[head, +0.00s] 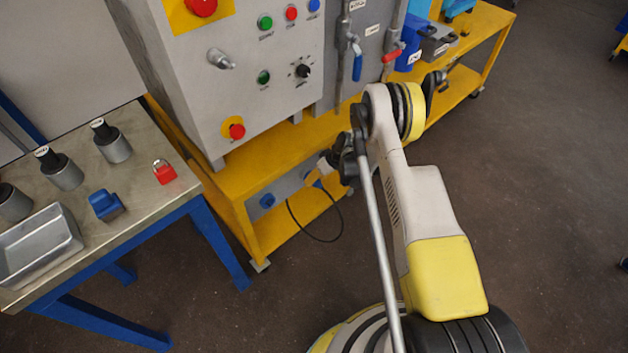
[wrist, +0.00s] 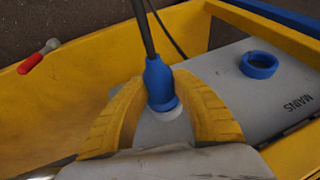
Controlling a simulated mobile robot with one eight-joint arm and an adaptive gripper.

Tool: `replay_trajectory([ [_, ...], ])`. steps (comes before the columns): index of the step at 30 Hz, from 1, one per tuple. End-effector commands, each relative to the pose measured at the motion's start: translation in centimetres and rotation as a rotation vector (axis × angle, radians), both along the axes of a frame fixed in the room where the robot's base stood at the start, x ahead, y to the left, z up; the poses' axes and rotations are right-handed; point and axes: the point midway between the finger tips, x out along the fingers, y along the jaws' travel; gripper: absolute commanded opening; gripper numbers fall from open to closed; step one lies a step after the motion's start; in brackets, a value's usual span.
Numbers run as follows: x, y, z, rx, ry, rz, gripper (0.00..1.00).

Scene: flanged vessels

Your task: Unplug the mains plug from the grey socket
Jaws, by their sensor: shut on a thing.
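The mains plug (wrist: 160,84) is blue with a pale collar, and a dark cable runs up from it in the wrist view. My gripper (wrist: 163,100) is shut on the plug, with a yellow finger on each side. The grey socket box (wrist: 215,78) lies behind, with the word MAINS at its right. A blue ring-shaped socket opening (wrist: 259,65) on it looks empty and is apart from the plug. In the head view the box (head: 290,187) is on the low yellow frame, with my gripper (head: 322,170) at its right end. The plug's front end is hidden.
A screwdriver-like tool with a red handle (wrist: 31,63) lies on the yellow tray at left. A black cable (head: 318,240) loops near the floor. The control cabinet (head: 245,75) stands above the box.

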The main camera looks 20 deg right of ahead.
Motion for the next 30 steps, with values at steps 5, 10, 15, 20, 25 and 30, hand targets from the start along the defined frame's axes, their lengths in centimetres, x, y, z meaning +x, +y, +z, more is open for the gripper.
replay_trajectory([
  [5, -0.7, -0.3, -0.1, -0.001, 0.003, 0.000, 0.00],
  [10, -1.4, -0.7, -0.1, -0.001, 0.002, 0.000, 0.00],
  [15, -2.1, -1.1, -0.1, -0.001, 0.002, 0.001, 0.00],
  [20, -2.5, -1.2, 0.0, -0.001, 0.002, 0.001, 0.00],
  [25, -2.5, -1.2, 0.0, -0.001, 0.002, 0.001, 0.00],
  [30, -2.7, -1.3, 0.0, -0.001, 0.002, 0.001, 0.00],
])
